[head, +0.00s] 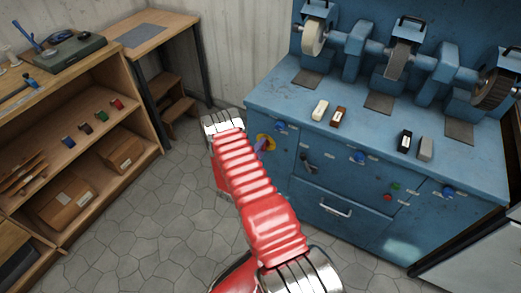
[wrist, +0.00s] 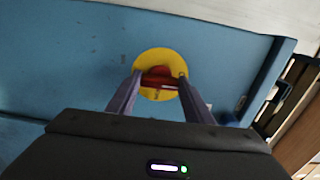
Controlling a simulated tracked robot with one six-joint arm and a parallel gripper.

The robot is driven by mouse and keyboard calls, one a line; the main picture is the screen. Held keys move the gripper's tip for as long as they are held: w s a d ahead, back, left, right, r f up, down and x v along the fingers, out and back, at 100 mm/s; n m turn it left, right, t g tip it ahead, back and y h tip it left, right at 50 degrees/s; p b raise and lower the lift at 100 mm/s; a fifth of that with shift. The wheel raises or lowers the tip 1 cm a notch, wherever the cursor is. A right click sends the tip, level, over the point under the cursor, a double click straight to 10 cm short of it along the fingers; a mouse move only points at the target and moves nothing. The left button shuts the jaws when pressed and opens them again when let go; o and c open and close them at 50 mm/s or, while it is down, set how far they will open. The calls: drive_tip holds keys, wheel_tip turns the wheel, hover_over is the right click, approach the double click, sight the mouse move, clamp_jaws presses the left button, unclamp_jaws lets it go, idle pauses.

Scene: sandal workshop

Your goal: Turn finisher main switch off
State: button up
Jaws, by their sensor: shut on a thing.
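The main switch is a red handle (wrist: 158,77) on a round yellow plate (wrist: 150,60), on the blue front of the finisher (head: 330,195). In the wrist view the two fingers of my gripper (wrist: 159,84) stand on either side of the red handle and are shut on it. The handle lies roughly level in that view. In the head view the yellow plate (head: 265,141) shows at the cabinet's upper left, with my gripper (head: 258,146) at it. My red arm hides part of the cabinet front there, and the red handle cannot be made out.
Blue knobs (head: 358,158), a black lever (head: 308,163), red and green buttons (head: 388,197) and a drawer handle (head: 334,208) are on the cabinet front. Grinding wheels (head: 314,39) stand above. A wooden shelf (head: 75,150) is at left, with clear floor (head: 130,220) between.

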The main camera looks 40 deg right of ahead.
drive_tip(key=shift+f, duration=0.15)
drive_tip(key=o, duration=1)
drive_tip(key=shift+o, duration=0.2)
drive_tip(key=shift+a, duration=0.1)
drive_tip(key=v, duration=1.3)
drive_tip(key=shift+a, duration=0.3)
